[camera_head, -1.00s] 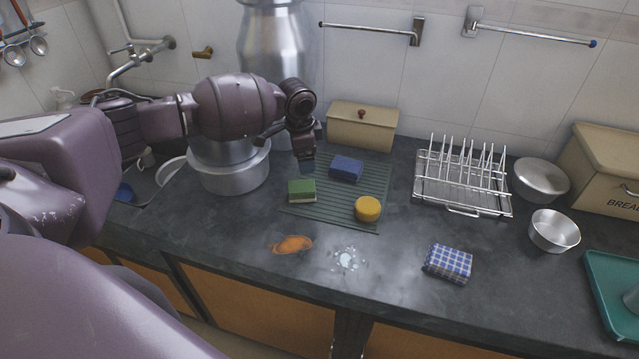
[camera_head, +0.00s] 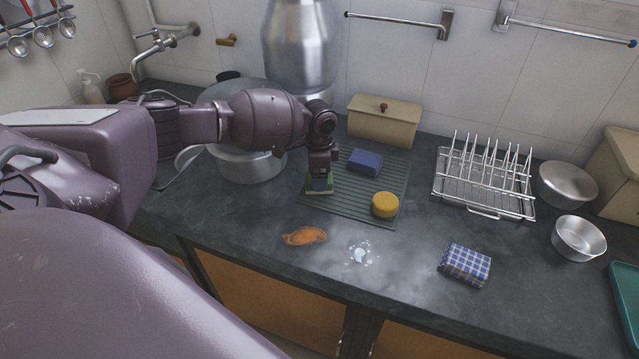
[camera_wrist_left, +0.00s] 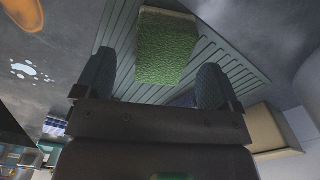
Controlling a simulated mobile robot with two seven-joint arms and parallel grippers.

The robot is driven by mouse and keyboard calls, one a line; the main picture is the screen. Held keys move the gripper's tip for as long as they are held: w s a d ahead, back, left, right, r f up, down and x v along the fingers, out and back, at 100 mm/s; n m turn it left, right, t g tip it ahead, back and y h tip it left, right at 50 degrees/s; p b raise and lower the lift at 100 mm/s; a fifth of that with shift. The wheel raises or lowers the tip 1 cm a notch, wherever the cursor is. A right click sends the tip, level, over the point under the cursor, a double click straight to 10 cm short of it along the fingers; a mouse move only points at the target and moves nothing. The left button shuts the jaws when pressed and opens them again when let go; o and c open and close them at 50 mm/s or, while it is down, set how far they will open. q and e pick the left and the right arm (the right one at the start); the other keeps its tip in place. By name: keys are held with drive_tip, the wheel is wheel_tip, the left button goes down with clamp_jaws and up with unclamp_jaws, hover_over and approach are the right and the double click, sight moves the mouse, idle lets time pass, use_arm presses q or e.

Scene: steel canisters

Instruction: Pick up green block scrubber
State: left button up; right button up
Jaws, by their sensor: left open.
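The green block scrubber (camera_head: 319,186) sits on the left part of the ribbed green mat (camera_head: 345,205), partly hidden by my left gripper (camera_head: 319,178) in the head view. In the left wrist view the scrubber (camera_wrist_left: 166,48) shows its rough green top and a pale edge. My left gripper (camera_wrist_left: 154,82) is open there, with its two dark fingertips on either side of the scrubber's near end. I cannot tell whether the fingers touch it. My right gripper is in neither view.
A blue sponge (camera_head: 365,162) and a round yellow sponge (camera_head: 385,205) share the mat. A tan box (camera_head: 383,122) stands behind, a large pot (camera_head: 250,166) to the left, a wire rack (camera_head: 484,184) to the right. An orange smear (camera_head: 305,236) and whitish spill (camera_head: 360,253) mark the counter in front.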

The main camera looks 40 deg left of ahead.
use_arm(q)
drive_tip(key=shift+w+f, duration=0.1)
drive_tip(key=shift+f, duration=1.35)
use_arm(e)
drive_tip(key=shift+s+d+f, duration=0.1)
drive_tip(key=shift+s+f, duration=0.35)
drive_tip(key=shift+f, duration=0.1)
use_arm(q)
drive_tip(key=c, duration=0.9)
drive_tip(key=shift+c, duration=0.8)
wheel_tip(320, 180, up, 20)
drive_tip(key=p, duration=0.2)
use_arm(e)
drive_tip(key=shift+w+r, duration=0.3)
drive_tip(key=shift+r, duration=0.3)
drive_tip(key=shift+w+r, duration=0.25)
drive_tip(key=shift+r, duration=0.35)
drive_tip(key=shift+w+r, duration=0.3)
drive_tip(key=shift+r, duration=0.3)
